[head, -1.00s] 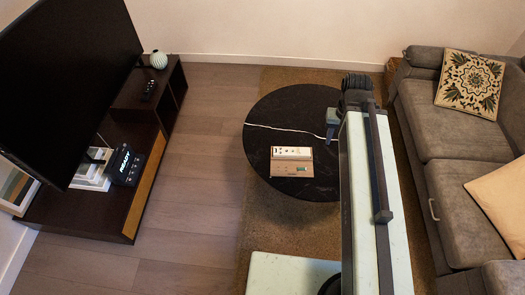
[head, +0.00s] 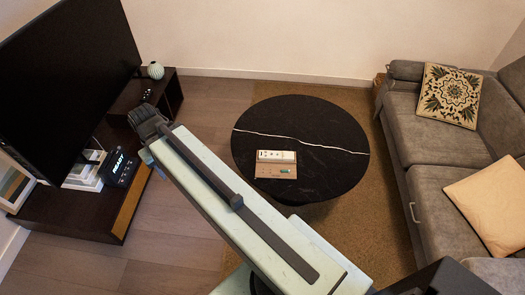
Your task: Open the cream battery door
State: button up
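A cream-white oblong device (head: 282,156) lies on the round black table. It rests along the far edge of a tan flat board or box (head: 268,171), which has a small teal item on it. The door itself is too small to make out on the device. My arm reaches up and left across the view, away from the table. The pale end of my gripper (head: 146,156) shows only partly past the arm's end, near the TV stand. Its fingers are hidden, so I cannot tell whether it is open.
The round black table (head: 330,125) with a white vein stands on a brown rug. The TV stand (head: 75,210), with a black box (head: 120,168) and a ribbed vase (head: 155,70), is at left. A grey sofa (head: 440,180) is at right. Wood floor between stand and table is clear.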

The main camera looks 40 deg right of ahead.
aim_at(285, 155)
jog(key=u, duration=0.1)
jog(key=i, duration=1)
jog(key=z, duration=0.05)
